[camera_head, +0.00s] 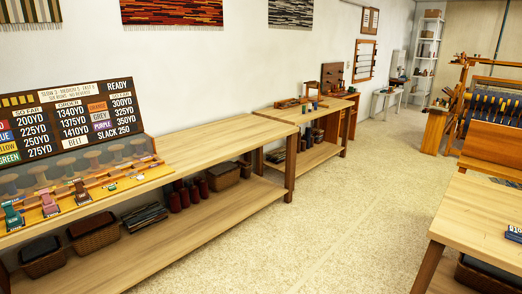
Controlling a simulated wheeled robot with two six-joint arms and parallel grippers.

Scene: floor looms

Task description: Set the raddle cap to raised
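I cannot pick out the raddle or its cap for certain. A wooden loom (484,112) with dark blue parts stands at the far right, partly cut off by the picture edge. Wooden fittings (300,101) lie on the second bench, too small to tell in detail. A frame with rows of bars (364,61) hangs on the wall beyond. Neither of my grippers is in view.
A long wooden bench (205,143) runs along the left wall, with a lettered board (85,120), colored devices and baskets (95,233). A second bench (275,114) follows. A table (480,215) is at front right. Pale floor (330,215) between is clear.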

